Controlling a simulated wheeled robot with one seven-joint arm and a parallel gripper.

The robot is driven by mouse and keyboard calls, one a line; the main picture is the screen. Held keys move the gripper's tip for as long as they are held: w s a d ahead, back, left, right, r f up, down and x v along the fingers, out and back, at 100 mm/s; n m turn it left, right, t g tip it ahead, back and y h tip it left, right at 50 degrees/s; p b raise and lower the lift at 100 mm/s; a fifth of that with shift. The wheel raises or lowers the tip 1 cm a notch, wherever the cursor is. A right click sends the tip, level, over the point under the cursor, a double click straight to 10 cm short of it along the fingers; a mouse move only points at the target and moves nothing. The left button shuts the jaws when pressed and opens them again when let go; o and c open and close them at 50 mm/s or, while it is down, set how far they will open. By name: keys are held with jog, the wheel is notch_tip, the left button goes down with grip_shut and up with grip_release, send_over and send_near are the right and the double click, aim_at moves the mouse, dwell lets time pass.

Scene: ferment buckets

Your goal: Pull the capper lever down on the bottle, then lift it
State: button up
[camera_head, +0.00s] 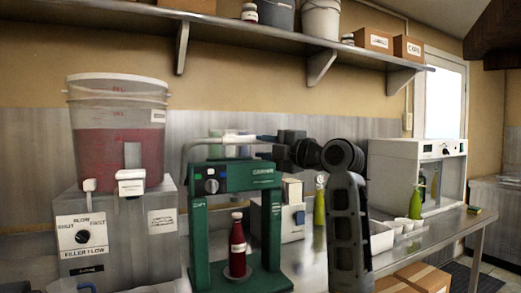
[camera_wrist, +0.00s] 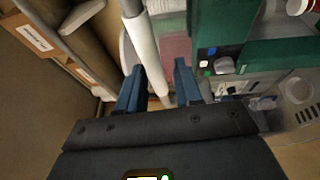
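The green capper (camera_head: 235,178) stands on the steel bench, and its green body also shows in the wrist view (camera_wrist: 265,55). Its pale lever bar (camera_head: 225,140) is up, running across above the capper's head. A capped bottle of red liquid (camera_head: 237,245) stands upright on the capper's base, under the head. My gripper (camera_head: 264,147) is at the right end of the lever. In the wrist view my gripper's blue fingers (camera_wrist: 158,85) are apart, with the white lever bar (camera_wrist: 146,45) running between them. I cannot tell whether either finger touches it.
A filler with a bucket of red liquid (camera_head: 118,145) stands left of the capper. A white cabinet (camera_head: 400,165), green bottles (camera_head: 416,203) and small white cups (camera_head: 402,224) are to the right. A loaded shelf (camera_head: 280,30) runs above. Cardboard boxes (camera_head: 425,278) sit below the bench.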

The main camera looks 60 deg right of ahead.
jog(key=s+a+f+m+h+b, duration=0.1)
jog(key=f, duration=0.1)
jog(key=s+a+f+m+h+b, duration=0.1)
jog(key=f+h+b, duration=0.1)
jog(key=a+f+h+b, duration=0.1)
jog(key=f+h+b, duration=0.1)
jog(key=f, duration=0.1)
jog(key=shift+s+f+m+t, duration=0.1)
jog(key=shift+s+m+t, duration=0.3)
jog(key=c, duration=0.4)
jog(key=s+a+h+b, duration=0.1)
jog(key=s+a+f+m+h+b, duration=0.1)
jog(key=a, duration=0.1)
jog(key=s+a+h+b, duration=0.1)
jog(key=shift+s+a+f+t+h, duration=0.3)
jog(key=shift+s+t+h, duration=0.1)
grip_shut()
jog(key=p, duration=0.3)
send_near(249, 143)
jog(key=x, duration=0.7)
jog(key=shift+f, duration=0.15)
jog(key=shift+p, duration=0.35)
